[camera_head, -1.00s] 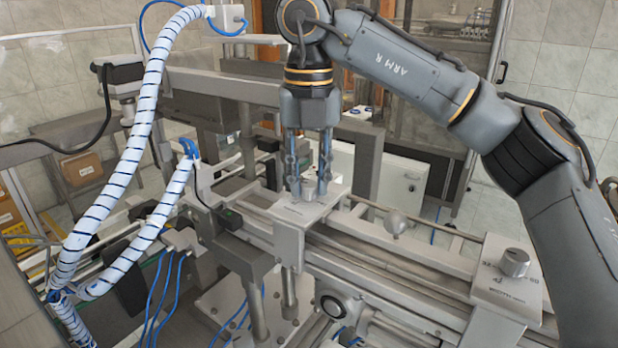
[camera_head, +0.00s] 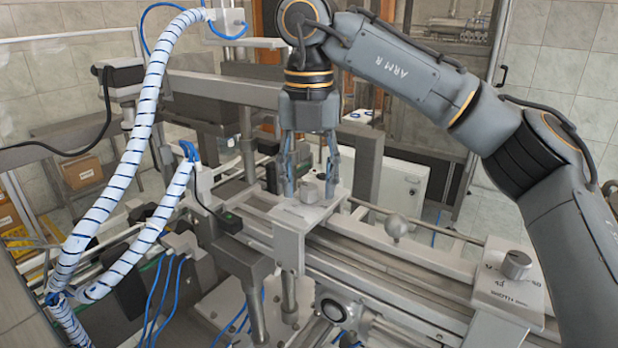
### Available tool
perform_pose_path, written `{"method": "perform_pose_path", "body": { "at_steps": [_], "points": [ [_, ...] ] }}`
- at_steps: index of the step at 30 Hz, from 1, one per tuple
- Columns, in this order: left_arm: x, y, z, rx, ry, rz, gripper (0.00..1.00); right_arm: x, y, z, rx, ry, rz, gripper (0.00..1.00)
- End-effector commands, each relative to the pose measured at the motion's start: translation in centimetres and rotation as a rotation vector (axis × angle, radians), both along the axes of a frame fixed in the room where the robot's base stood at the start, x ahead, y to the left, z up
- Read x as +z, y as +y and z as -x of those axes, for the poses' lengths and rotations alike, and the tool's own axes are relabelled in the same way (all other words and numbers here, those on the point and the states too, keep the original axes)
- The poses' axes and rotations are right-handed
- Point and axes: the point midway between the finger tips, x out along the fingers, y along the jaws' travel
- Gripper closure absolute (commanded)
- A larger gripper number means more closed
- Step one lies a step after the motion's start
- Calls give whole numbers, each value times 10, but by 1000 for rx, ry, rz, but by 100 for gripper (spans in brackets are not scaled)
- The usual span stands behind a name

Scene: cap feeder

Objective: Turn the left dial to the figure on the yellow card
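The left dial (camera_head: 309,190) is a small grey knob on a light grey plate (camera_head: 296,214) in the middle of the machine. My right gripper (camera_head: 309,188) points down over it from above. Its fingers stand spread on either side of the knob, with a visible gap, so it is open. The marks around this dial are too small or hidden to read. A second grey dial (camera_head: 516,264) sits on another plate at the right. I cannot make out a yellow card. My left gripper is not in view.
White hoses with dark spiral bands (camera_head: 130,160) rise at the left. A post (camera_head: 366,165) stands close behind the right gripper.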

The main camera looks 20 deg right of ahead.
Motion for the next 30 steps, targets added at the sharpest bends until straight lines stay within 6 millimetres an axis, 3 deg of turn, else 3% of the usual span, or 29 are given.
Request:
{"method": "perform_pose_path", "body": {
  "at_steps": [11,26,30],
  "points": [
    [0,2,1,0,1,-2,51,6,0,0,1,-1,0,51],
    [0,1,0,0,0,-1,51,95,0,0,-4,-6,0,51],
    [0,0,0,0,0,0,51,108,1,0,0,1,2,51]
  ]
}}
